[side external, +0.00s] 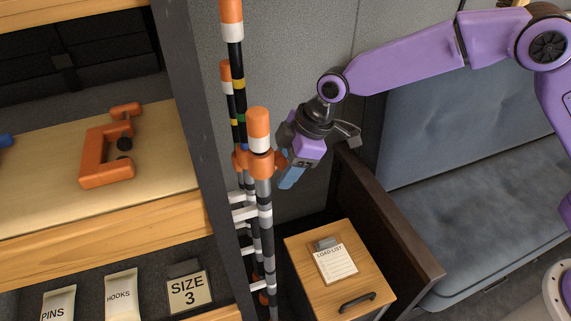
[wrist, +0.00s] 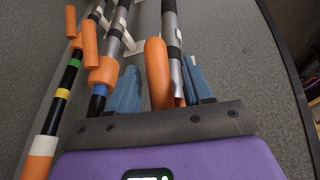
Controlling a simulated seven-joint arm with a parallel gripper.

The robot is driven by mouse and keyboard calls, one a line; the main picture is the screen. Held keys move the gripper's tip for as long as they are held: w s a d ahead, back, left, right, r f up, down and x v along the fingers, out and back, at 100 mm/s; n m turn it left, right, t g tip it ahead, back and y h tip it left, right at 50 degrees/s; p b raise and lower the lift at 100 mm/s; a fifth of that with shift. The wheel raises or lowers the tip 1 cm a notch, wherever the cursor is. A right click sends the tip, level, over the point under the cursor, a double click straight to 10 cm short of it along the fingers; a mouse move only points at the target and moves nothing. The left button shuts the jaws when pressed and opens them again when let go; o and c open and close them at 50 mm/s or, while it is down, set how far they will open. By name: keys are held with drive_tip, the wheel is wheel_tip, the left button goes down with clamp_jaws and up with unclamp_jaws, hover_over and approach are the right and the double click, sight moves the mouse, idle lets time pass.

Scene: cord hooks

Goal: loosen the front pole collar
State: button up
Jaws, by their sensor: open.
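The front pole (side external: 265,215) is grey with dark bands and has an orange-and-white top. Its orange collar (side external: 261,165) sits just below that top, around the pole. My gripper (side external: 289,178), with blue fingers, is right beside the collar in the side view. In the wrist view my gripper (wrist: 160,72) is open, and a rounded orange piece (wrist: 157,72) stands between its fingers, in front of a grey banded pole (wrist: 171,30). It looks like the collar's lever. I cannot tell whether a finger touches it.
Another pole with an orange collar (wrist: 103,71) and knob (wrist: 90,40) stands close to the left finger. White hooks (side external: 244,213) stick out lower on the poles. A wooden cabinet (side external: 370,262) stands below right, a dark shelf post (side external: 200,120) at left.

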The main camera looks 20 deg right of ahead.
drive_tip(key=shift+c, duration=0.3)
clamp_jaws()
drive_tip(key=shift+s+m, duration=0.15)
drive_tip(key=shift+m, duration=0.15)
drive_tip(key=shift+s+a+m+t+h, duration=0.5)
drive_tip(key=shift+s+m+h, duration=0.25)
drive_tip(key=shift+m, duration=1.5)
drive_tip(key=shift+s+a+m+t+h, duration=0.45)
drive_tip(key=shift+s+a+m+h, duration=0.2)
drive_tip(key=shift+m, duration=1.55)
drive_tip(key=shift+s+a+m+t+h, duration=0.5)
drive_tip(key=shift+s+m+h, duration=0.25)
drive_tip(key=shift+m, duration=1.5)
